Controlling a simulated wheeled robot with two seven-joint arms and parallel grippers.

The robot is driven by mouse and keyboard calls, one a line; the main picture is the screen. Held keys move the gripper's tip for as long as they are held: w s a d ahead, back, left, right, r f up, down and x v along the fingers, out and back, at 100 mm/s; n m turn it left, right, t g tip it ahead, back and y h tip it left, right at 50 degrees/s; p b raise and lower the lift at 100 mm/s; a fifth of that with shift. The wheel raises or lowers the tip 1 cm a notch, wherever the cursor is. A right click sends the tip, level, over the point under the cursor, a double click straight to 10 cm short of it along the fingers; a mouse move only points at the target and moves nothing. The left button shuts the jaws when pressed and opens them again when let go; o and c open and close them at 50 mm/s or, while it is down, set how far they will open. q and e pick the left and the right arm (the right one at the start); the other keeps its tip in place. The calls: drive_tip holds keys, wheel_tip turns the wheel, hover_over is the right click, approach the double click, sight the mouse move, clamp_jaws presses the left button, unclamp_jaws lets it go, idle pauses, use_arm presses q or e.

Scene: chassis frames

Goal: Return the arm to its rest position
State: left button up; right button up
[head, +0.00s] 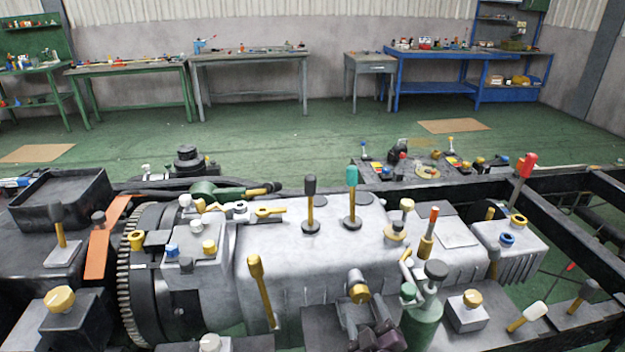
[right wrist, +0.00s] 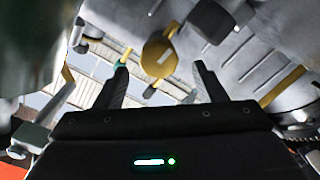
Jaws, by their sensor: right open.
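My right gripper (head: 364,308) is low in the middle of the head view, in front of the grey gearbox housing (head: 300,250). In the right wrist view, its two dark fingers (right wrist: 163,85) stand apart with nothing gripped between them. A gold knob (right wrist: 157,55) shows beyond the gap between the fingertips; I cannot tell how far off it is. In the head view, a grey lever with a gold end (head: 358,293) is close to the gripper. Much of my right arm is hidden or out of frame. My left gripper is not in view.
Levers stand up around the gripper: a gold one (head: 261,290), a black-topped one (head: 311,205), a teal-topped one (head: 352,197). A black frame rail (head: 570,240) runs at right. Open green floor (head: 300,140) lies behind.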

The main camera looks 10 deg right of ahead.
drive_tip(key=shift+s+f+m+g, duration=0.1)
drive_tip(key=shift+s+m+g, duration=0.1)
drive_tip(key=shift+m+g, duration=0.1)
drive_tip(key=s+m+g, duration=0.1)
drive_tip(key=s+g, duration=0.1)
drive_tip(key=s+m+g, duration=0.1)
drive_tip(key=s+g, duration=0.1)
drive_tip(key=s+f+m+g, duration=0.1)
drive_tip(key=s+g, duration=0.1)
drive_tip(key=shift+s+a, duration=0.3)
drive_tip(key=shift+s, duration=0.05)
drive_tip(key=s+d+r+m+g, duration=0.1)
drive_tip(key=s+g, duration=0.3)
drive_tip(key=s, duration=0.3)
drive_tip(key=s+d+r+m+g, duration=0.2)
drive_tip(key=s+g, duration=0.2)
drive_tip(key=s, duration=0.4)
wheel_tip(320, 180, down, 28)
drive_tip(key=s+g, duration=0.1)
drive_tip(key=s+d+f+g, duration=0.1)
drive_tip(key=s+d+f, duration=0.2)
drive_tip(key=s+f, duration=1.7)
drive_tip(key=shift+s+n+h, duration=0.25)
drive_tip(key=shift+n+h, duration=0.05)
drive_tip(key=shift+d, duration=0.1)
drive_tip(key=shift+c, duration=0.4)
